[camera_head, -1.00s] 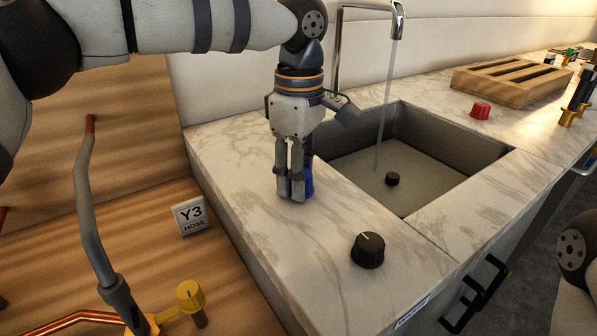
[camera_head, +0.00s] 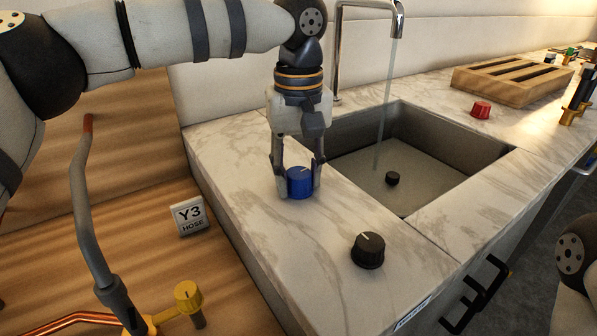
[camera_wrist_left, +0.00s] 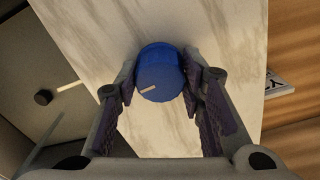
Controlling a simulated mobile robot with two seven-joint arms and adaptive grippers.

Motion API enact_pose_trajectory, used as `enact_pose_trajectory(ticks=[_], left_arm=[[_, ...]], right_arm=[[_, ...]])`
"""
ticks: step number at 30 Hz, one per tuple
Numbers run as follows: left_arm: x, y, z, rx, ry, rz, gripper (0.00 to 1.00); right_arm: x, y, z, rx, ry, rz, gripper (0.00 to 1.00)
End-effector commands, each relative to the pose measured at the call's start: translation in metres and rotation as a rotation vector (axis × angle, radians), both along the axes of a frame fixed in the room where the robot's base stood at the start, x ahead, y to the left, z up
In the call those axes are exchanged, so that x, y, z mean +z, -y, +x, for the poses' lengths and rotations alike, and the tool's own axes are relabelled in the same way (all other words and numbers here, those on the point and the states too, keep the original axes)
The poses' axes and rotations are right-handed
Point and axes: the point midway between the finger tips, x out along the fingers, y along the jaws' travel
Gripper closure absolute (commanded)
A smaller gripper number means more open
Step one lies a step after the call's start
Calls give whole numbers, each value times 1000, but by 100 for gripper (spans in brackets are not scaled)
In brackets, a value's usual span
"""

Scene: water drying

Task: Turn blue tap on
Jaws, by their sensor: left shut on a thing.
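The blue tap (camera_head: 300,183) is a round blue knob with a pale pointer mark, on the marble counter left of the sink. My left gripper (camera_head: 298,190) points down over it, with one finger on each side, shut on the knob. In the left wrist view the blue tap (camera_wrist_left: 160,72) sits between the fingertips of my left gripper (camera_wrist_left: 160,85), its pale mark facing the lower left. A thin stream of water (camera_head: 381,120) runs from the chrome faucet (camera_head: 399,20) into the sink. My right gripper does not show.
The sink (camera_head: 460,170) with a black plug (camera_head: 392,178) lies right of the knob. A black knob (camera_head: 368,250) stands nearer the front. A red knob (camera_head: 481,110) and a wooden rack (camera_head: 510,78) are farther right. A Y3 hose sign (camera_head: 189,215) and yellow valve (camera_head: 188,296) are left.

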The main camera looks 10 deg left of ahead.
Motion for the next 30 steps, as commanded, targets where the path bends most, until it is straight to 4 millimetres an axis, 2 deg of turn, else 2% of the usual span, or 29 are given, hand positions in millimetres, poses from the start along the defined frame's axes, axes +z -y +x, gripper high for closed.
enact_pose_trajectory(ticks=[9, 26, 27, 29, 30], left_arm=[[-2, 0, 0, -111, -3, 1, 92], [-2, 0, 0, -134, -4, 1, 92], [-2, 0, 0, -134, -4, 1, 55], [-1, 0, 0, -133, -3, 1, 44], [-1, 0, 0, -133, -3, 1, 44]], right_arm=[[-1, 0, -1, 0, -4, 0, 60], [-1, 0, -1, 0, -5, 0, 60], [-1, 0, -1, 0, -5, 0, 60], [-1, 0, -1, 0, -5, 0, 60], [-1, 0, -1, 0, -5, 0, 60]])
